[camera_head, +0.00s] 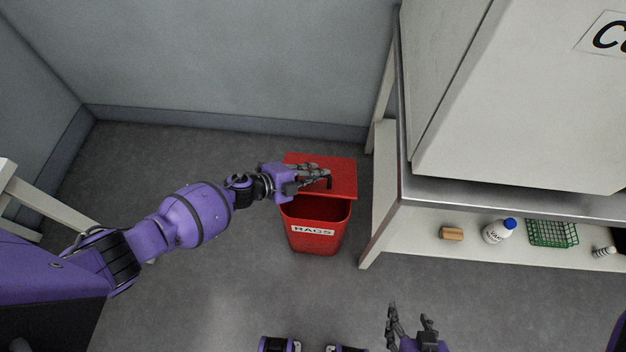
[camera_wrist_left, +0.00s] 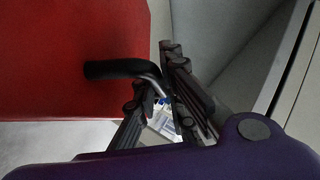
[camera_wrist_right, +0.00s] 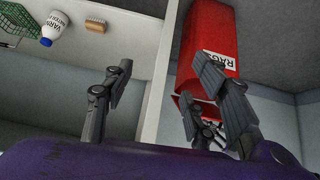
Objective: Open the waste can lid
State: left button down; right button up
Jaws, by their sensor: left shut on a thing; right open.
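The red waste can (camera_head: 316,240), labelled "RAGS", stands on the floor against the left end of the bench. Its red lid (camera_head: 343,186) is raised off the front rim, and the dark inside of the can shows below it. My left gripper (camera_head: 324,177) is over the lid, shut on its black bent handle (camera_wrist_left: 125,68). In the left wrist view the fingers close around the handle's end beside the red lid. My right gripper (camera_head: 412,322) is open and empty, low in the head view and apart from the can. The can also shows in the right wrist view (camera_wrist_right: 205,35).
A bench (camera_head: 385,205) with a lower shelf stands right of the can. The shelf holds a tan brush (camera_head: 451,233), a white bottle with blue cap (camera_head: 497,231) and a green basket (camera_head: 553,232). A wall is behind the can. Floor left of and before it is clear.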

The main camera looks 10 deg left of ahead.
jog(key=shift+w+r+p, duration=0.4)
jog(key=shift+r, duration=0.3)
